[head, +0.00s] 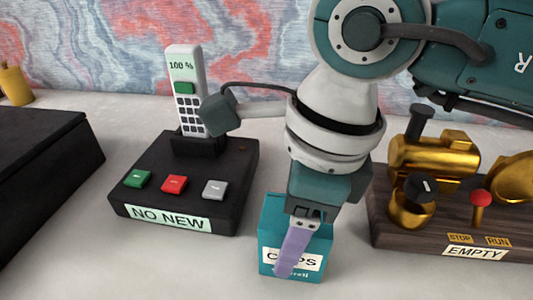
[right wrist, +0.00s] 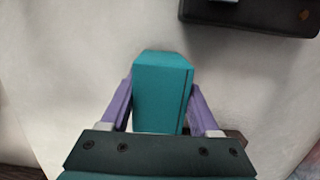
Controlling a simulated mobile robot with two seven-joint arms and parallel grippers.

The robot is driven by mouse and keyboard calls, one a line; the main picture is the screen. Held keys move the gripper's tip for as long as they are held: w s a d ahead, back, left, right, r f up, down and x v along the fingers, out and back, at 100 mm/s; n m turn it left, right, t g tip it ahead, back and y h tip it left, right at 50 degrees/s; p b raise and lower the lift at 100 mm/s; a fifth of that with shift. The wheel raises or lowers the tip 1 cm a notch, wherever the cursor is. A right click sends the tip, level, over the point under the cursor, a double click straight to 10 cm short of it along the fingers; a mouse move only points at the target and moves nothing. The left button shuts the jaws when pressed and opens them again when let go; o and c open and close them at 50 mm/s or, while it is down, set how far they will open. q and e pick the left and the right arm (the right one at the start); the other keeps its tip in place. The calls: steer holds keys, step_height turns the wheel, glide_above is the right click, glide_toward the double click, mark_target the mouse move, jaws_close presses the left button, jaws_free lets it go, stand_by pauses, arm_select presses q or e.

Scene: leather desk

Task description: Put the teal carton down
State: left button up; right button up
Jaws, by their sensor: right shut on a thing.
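The teal carton (head: 267,240) with a white label is in the lower middle of the head view, upright. My right gripper (head: 291,252) reaches down over it, and one purple finger covers part of its label. In the right wrist view the carton (right wrist: 160,90) sits between the two purple fingers of my right gripper (right wrist: 161,105), which is shut on it. I cannot tell whether its base touches the desk. My left gripper is not in view.
A black phone base (head: 185,185) with a white handset (head: 186,90) stands left of the carton. A wooden stand (head: 450,225) with a brass machine (head: 430,160) is at right. A black box (head: 45,165) is at far left. Bare desk (head: 150,260) lies in front.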

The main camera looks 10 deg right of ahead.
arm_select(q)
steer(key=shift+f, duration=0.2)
arm_select(e)
steer(key=o, duration=1)
steer(key=shift+f, duration=0.15)
steer(key=o, duration=0.5)
steer(key=shift+c, duration=0.2)
